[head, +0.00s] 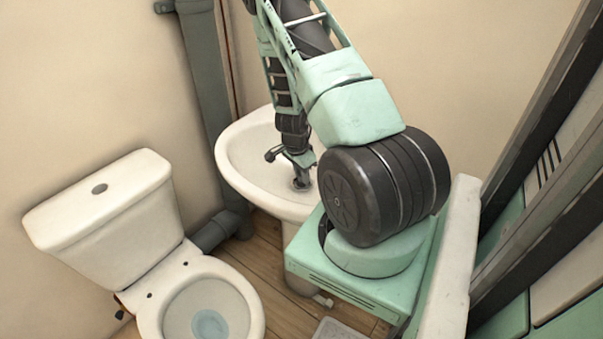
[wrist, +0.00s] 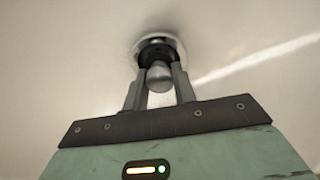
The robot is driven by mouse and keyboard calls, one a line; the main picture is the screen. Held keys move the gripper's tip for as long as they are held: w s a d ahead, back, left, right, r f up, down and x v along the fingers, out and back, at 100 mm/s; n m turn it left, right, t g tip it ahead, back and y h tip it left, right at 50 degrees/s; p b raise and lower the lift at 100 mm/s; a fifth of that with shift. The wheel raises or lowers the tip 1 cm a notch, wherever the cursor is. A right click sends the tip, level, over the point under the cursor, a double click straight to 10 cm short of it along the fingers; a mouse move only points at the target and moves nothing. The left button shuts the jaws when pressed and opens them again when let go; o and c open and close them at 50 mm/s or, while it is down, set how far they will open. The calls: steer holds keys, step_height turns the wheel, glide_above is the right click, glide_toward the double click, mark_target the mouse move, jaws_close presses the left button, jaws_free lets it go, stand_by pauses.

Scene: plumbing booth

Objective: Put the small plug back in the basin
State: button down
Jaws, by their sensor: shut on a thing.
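The white basin (head: 246,152) stands at the back wall, with my arm reaching down into it. My gripper (head: 301,183) is low in the bowl. In the wrist view my gripper (wrist: 159,82) has its two fingers shut on the small plug (wrist: 159,77), whose rounded grey knob shows between the fingertips. A dark ring lies just beyond the knob, at the round drain (wrist: 146,44) in the white bowl. The plug is at the drain opening; I cannot tell whether it is fully seated. In the head view the plug is too small to make out.
A white toilet (head: 120,215) stands to the left of the basin. A grey pipe (head: 205,80) runs down the wall behind. A white ledge (head: 450,260) is close at the right. A light grey grate (head: 340,329) lies on the wooden floor (head: 262,250).

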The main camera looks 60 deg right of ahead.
steer(key=c, duration=1.1)
jaws_free()
steer(key=shift+o, duration=0.2)
step_height(320, 180, up, 17)
steer(key=a+p, duration=0.2)
steer(key=shift+w+a, duration=0.2)
steer(key=shift+w, duration=0.25)
steer(key=shift+r, duration=0.1)
steer(key=w+a+r+n+y, duration=0.1)
steer(key=a+r+n, duration=0.3)
steer(key=a, duration=0.7)
steer(key=w+a+r+n+y, duration=0.1)
steer(key=a+n, duration=0.5)
steer(key=a, duration=0.5)
steer(key=w+a+r+n+y, duration=0.1)
steer(key=a+r+n, duration=0.3)
steer(key=a, duration=0.6)
steer(key=s+a+r+n, duration=0.2)
steer(key=s+a+n, duration=0.5)
steer(key=n, duration=0.1)
steer(key=s+a+r+n, duration=0.2)
steer(key=s+a+n, duration=0.5)
steer(key=s, duration=0.1)
steer(key=shift+s+a+r+n+t+h, duration=0.15)
steer(key=shift+r+n+t+h, duration=0.15)
steer(key=shift+r+n+h, duration=0.1)
